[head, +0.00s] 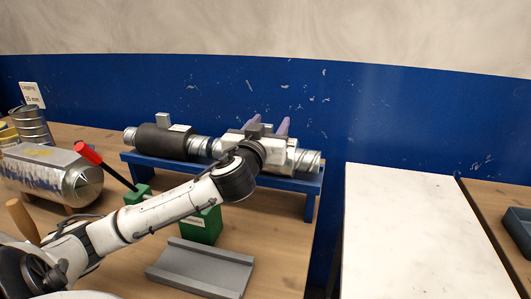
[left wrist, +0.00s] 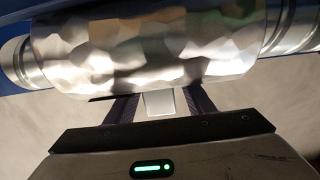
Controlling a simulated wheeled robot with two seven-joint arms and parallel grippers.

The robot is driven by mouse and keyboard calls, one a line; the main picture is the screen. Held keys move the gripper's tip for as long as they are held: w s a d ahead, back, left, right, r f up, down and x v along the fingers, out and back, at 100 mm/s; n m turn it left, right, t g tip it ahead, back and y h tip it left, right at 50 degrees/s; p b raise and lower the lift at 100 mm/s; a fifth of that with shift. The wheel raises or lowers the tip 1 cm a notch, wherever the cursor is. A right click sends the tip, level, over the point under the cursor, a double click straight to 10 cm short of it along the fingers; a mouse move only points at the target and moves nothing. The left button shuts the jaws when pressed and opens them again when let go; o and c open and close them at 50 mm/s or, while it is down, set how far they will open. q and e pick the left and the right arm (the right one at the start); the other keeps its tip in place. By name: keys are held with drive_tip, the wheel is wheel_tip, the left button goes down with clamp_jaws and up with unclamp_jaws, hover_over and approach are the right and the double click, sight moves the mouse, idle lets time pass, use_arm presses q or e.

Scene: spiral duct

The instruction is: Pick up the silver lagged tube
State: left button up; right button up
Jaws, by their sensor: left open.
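The silver lagged tube (head: 279,152) lies along the blue rack, partly hidden by my left arm and gripper. In the left wrist view its dented, shiny jacket (left wrist: 150,50) fills the top, with narrower ribbed ends at both sides. A small pale tab (left wrist: 160,103) stands out from it. My left gripper (head: 268,124) is at the tube, open, with its purplish fingers apart. In the left wrist view the fingers (left wrist: 161,106) stand on either side of the tab, with visible gaps. Whether they touch the tube cannot be told. My right gripper is not in view.
A black lagged tube (head: 160,141) lies to the left on the blue rack (head: 140,162). A large silver cylinder (head: 75,182), a red-handled green tool (head: 138,194), a green block (head: 203,224) and a grey trough (head: 200,268) are on the table. A pale panel (head: 415,230) stands right.

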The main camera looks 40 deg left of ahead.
use_arm(q)
drive_tip(key=shift+c, duration=0.3)
clamp_jaws()
